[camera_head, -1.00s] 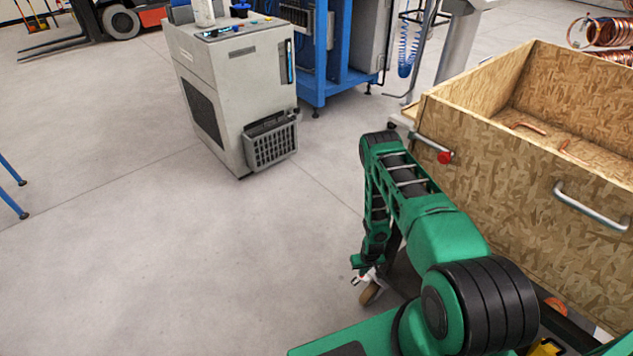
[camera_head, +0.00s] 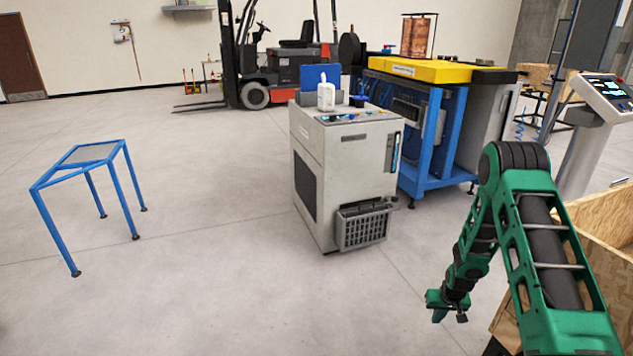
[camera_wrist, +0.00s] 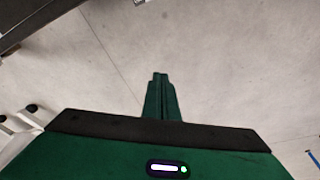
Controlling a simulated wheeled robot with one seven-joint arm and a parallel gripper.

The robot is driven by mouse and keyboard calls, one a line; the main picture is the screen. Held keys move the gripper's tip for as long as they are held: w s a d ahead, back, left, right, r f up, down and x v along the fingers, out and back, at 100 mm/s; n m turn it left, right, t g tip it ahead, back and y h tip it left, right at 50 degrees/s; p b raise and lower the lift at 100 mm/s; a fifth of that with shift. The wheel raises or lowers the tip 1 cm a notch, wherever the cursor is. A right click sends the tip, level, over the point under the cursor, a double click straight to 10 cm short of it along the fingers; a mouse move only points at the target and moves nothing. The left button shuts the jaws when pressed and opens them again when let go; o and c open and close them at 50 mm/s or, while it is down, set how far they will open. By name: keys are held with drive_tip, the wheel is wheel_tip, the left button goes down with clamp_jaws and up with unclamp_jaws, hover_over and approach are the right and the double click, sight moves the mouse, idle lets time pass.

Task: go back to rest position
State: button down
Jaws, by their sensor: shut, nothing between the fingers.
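My gripper (camera_head: 447,312) hangs at the end of my folded green arm, low at the right of the head view, above the grey floor and left of the wooden crate. In the wrist view its two green fingers (camera_wrist: 160,77) are together, with nothing between them and bare floor beyond. My arm bends at a dark elbow high on the right, and the forearm drops down and to the left.
The wooden crate (camera_head: 602,212) is partly hidden behind my arm. A grey machine cabinet (camera_head: 345,180) stands left of my arm, with a blue-framed bench (camera_head: 428,150) behind it. A blue stand (camera_head: 95,155) is at far left. Floor between stand and cabinet is clear.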

drive_tip(key=w+a+v, duration=0.2)
drive_tip(key=v, duration=1)
drive_tip(key=w+a+r+v, duration=0.1)
drive_tip(key=w+a+v, duration=0.1)
drive_tip(key=v, duration=1)
drive_tip(key=s+a+r+n+t, duration=0.1)
drive_tip(key=s+a+r, duration=0.1)
drive_tip(key=s+r, duration=0.5)
drive_tip(key=s+a+r, duration=0.3)
drive_tip(key=s+r, duration=0.1)
drive_tip(key=r, duration=0.5)
drive_tip(key=s+a+r, duration=0.2)
drive_tip(key=s+r, duration=0.5)
drive_tip(key=s, duration=0.6)
drive_tip(key=s+d+f+m+g, duration=0.1)
drive_tip(key=s+d+m+g, duration=0.1)
drive_tip(key=s+d, duration=0.3)
drive_tip(key=s+d+f+m+g, duration=0.1)
drive_tip(key=s+d+m, duration=0.2)
drive_tip(key=s+d, duration=0.3)
drive_tip(key=s, duration=0.4)
drive_tip(key=shift+s+m+g+y, duration=0.3)
drive_tip(key=shift+s+m+g, duration=0.1)
